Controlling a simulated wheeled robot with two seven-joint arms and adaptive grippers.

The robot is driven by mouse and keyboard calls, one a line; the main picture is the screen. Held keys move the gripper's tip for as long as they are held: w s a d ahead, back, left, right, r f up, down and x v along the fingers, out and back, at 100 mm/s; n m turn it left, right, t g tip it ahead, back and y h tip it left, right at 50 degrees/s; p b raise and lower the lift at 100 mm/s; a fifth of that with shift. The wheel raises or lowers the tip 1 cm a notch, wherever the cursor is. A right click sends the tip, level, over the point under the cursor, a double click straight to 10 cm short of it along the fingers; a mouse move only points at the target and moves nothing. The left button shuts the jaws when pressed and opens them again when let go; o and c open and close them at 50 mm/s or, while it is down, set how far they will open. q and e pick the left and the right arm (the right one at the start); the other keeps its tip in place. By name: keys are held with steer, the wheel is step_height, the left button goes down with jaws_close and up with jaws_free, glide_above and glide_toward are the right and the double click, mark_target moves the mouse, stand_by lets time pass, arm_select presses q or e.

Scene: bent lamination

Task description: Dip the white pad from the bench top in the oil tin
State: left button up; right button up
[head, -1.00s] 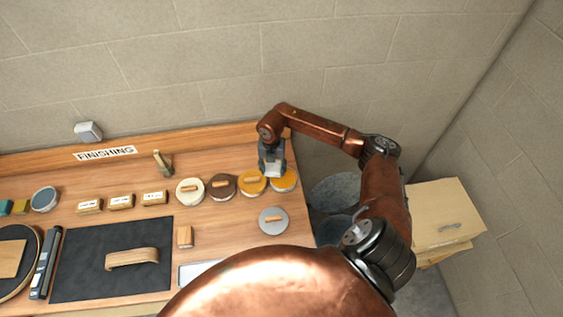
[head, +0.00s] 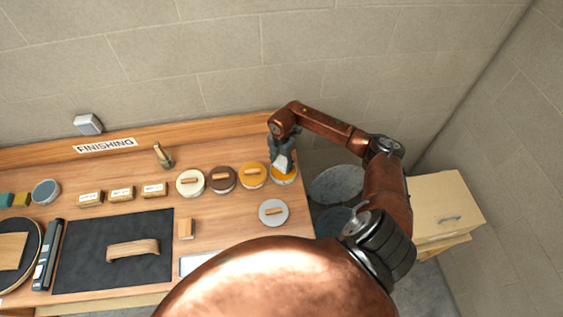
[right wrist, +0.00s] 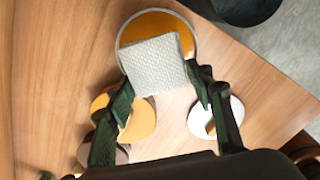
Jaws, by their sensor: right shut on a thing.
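My right gripper (head: 283,157) is shut on the white pad (head: 283,164), a small textured square. In the right wrist view the pad (right wrist: 155,62) sits between the fingertips (right wrist: 160,82) and covers the near part of the oil tin (right wrist: 150,22). That tin is round with amber oil and a pale rim. In the head view the oil tin (head: 287,178) is at the right end of the row, under the pad. I cannot tell whether the pad touches the oil. My left gripper is not in view.
Tins with wooden-handled lids stand left of the oil tin: amber (head: 252,181), brown (head: 222,185) and cream (head: 190,189). A grey lid (head: 273,219) lies in front. A dark mat holds a bent wooden strip (head: 133,250). Buckets (head: 338,184) stand beyond the bench's right edge.

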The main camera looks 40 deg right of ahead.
steer(key=shift+f+b, duration=1.45)
steer(key=shift+f, duration=0.9)
steer(key=shift+s+f, duration=0.1)
steer(key=shift+f, duration=0.05)
steer(key=shift+s+a+f, duration=0.1)
steer(key=shift+s+f, duration=0.1)
steer(key=shift+r, duration=0.1)
steer(key=shift+w+r+p, duration=0.15)
steer(key=shift+r+p, duration=0.4)
steer(key=shift+r, duration=0.25)
steer(key=shift+w+r+p, duration=0.15)
steer(key=shift+r+p, duration=0.35)
steer(key=shift+r, duration=0.3)
steer(key=shift+r, duration=0.1)
steer(key=shift+r+p, duration=1.7)
steer(key=shift+r, duration=0.7)
